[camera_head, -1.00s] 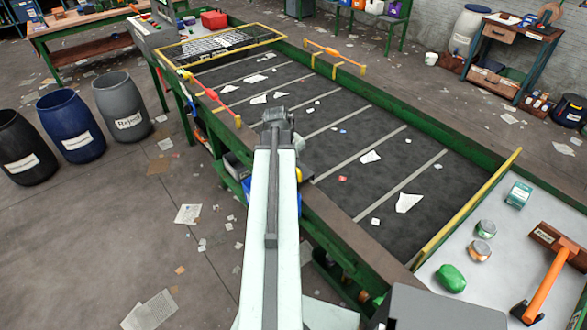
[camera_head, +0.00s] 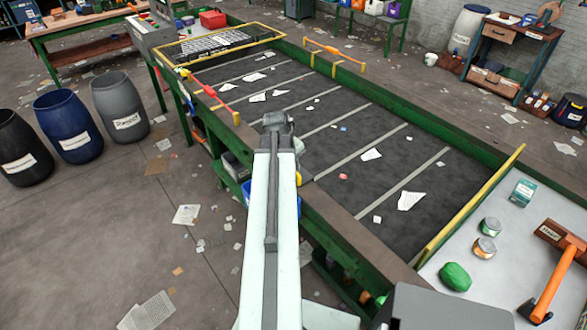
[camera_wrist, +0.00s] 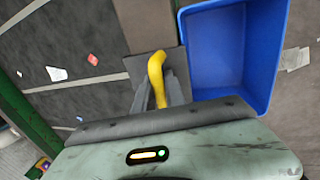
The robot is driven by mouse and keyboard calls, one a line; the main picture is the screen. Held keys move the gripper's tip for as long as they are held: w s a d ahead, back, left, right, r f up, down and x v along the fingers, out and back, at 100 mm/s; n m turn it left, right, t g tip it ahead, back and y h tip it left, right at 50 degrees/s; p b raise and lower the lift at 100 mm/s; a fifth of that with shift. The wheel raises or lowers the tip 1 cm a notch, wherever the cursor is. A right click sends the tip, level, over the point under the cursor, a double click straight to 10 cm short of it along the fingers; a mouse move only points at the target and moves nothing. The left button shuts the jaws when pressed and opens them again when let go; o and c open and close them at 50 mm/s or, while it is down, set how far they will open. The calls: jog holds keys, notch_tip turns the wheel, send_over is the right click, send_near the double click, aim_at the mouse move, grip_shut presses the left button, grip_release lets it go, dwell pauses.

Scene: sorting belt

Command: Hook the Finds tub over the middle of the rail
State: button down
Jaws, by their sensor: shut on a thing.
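The blue tub (camera_wrist: 232,45) is at the upper right of the wrist view, open at the top and empty inside. I see no label on it. My gripper (camera_wrist: 161,95) is shut on the yellow handle (camera_wrist: 156,70), beside a dark plate at the tub's left side. In the head view my arm hides most of the blue tub (camera_head: 247,190), beside the belt's near side. The brown-topped near rail (camera_head: 345,222) runs along the belt; the brown strip (camera_wrist: 147,22) shows left of the tub in the wrist view. Whether tub and rail touch, I cannot tell.
The dark belt (camera_head: 330,165) carries scattered paper scraps. A light table (camera_head: 490,275) at the right holds tins, a green lump and an orange-handled hammer (camera_head: 555,280). Several barrels (camera_head: 75,135) stand at the left. Floor between them and the belt is mostly clear apart from papers.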

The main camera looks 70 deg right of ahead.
jog(key=shift+a, duration=0.1)
jog(key=c, duration=1.3)
grip_release()
jog(key=shift+c, duration=0.2)
jog(key=shift+w+r, duration=0.1)
jog(key=shift+w, duration=0.05)
jog(key=shift+o, duration=1.3)
jog(key=shift+o, duration=0.3)
jog(key=shift+r+p, duration=0.15)
jog(key=shift+p, duration=0.25)
jog(key=o, duration=0.3)
jog(key=shift+r, duration=0.15)
jog(key=shift+d+r+p, duration=0.2)
jog(key=shift+r+p, duration=1.1)
jog(key=shift+p, duration=0.1)
